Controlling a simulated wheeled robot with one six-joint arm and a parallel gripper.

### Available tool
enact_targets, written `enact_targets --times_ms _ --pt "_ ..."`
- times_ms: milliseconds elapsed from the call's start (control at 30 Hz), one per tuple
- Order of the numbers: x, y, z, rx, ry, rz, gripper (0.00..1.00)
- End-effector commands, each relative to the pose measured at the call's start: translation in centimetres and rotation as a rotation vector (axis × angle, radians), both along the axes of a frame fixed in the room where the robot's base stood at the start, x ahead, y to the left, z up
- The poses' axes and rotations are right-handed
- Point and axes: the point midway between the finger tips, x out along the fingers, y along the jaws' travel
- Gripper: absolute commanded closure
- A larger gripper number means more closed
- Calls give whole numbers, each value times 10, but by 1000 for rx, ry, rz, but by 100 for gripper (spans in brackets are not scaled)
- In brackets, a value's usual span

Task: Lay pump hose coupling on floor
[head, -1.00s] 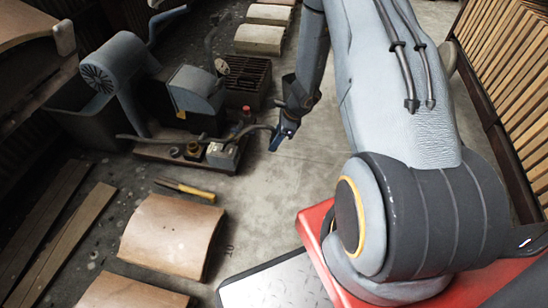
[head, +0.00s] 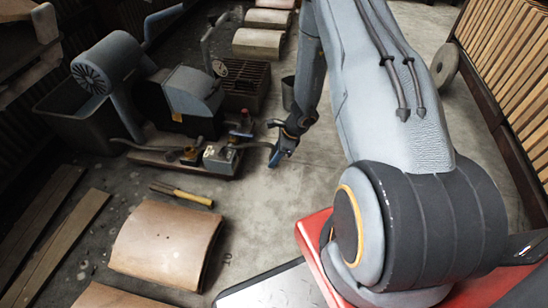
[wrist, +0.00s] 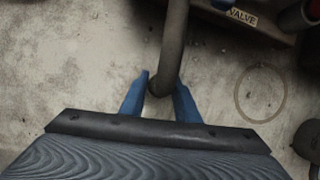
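The pump hose (head: 252,145) is a dark grey tube reaching right from the pump board to my gripper (head: 276,156). In the wrist view the hose (wrist: 174,40) comes down from the top edge. Its rounded coupling end (wrist: 162,84) sits between the two blue fingertips of my gripper (wrist: 161,82). The fingertips stand about one hose width apart and appear closed on it. The gripper is low over the concrete floor, right of the pump board. I cannot tell whether the coupling touches the floor. The finger contact is partly hidden in the head view.
The pump board (head: 165,160) carries fittings and a grey block. A dark bucket (head: 288,92) stands behind my gripper. A faint ring (wrist: 260,93) marks the floor. The floor (head: 262,205) before the gripper is clear.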

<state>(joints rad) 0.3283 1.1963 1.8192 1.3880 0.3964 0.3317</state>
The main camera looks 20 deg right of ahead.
Motion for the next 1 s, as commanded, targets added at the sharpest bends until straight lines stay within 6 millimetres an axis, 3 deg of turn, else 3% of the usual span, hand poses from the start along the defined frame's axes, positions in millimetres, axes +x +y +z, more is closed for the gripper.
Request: enact_targets --times_ms 100,467,1000 --pt "0 0 0 0 0 0 55" --pt "0 -1 6 0 -1 0 55" --pt "-17 -34 98 0 -2 -1 55"
